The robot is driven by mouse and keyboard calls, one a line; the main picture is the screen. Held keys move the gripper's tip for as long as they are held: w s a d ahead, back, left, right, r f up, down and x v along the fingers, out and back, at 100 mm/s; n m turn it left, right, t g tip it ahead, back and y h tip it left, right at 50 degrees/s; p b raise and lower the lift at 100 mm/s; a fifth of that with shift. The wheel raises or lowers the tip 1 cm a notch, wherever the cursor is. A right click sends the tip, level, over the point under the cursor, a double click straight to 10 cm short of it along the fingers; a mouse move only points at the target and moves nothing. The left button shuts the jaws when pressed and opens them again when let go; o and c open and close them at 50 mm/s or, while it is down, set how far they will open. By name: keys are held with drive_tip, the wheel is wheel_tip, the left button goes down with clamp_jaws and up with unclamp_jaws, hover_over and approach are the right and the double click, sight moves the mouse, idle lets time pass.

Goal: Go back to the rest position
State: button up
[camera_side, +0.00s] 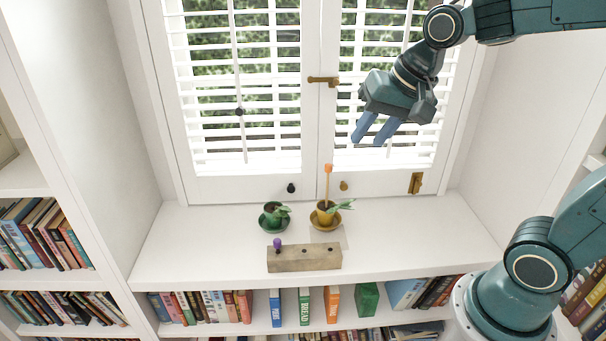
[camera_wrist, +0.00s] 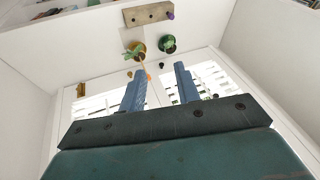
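My gripper (camera_side: 374,130) is up in front of the right window panel, above the sill and clear of everything on it. Its two blue fingers are apart with nothing between them, as the wrist view also shows (camera_wrist: 160,85). Below it, a yellow pot (camera_side: 324,216) with a plant stands on a yellow saucer; an orange-tipped stick (camera_side: 328,181) rises upright from it. A green pot (camera_side: 272,215) with a plant stands on a green saucer to its left. A wooden block (camera_side: 310,259) lies in front, with a purple-topped peg (camera_side: 277,244) at its left end.
The white sill (camera_side: 400,240) is bare to the right of the pots. White side walls bound the alcove. The shuttered window (camera_side: 245,80) with a brass latch (camera_side: 323,80) is behind. Shelves of books (camera_side: 205,306) sit below the sill's front edge.

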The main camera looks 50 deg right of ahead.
drive_tip(key=s+n, duration=0.7)
drive_tip(key=s, duration=0.5)
drive_tip(key=shift+s+a+f, duration=0.15)
drive_tip(key=shift+a+f, duration=0.05)
drive_tip(key=shift+f, duration=0.1)
drive_tip(key=o, duration=1)
drive_tip(key=shift+o, duration=0.2)
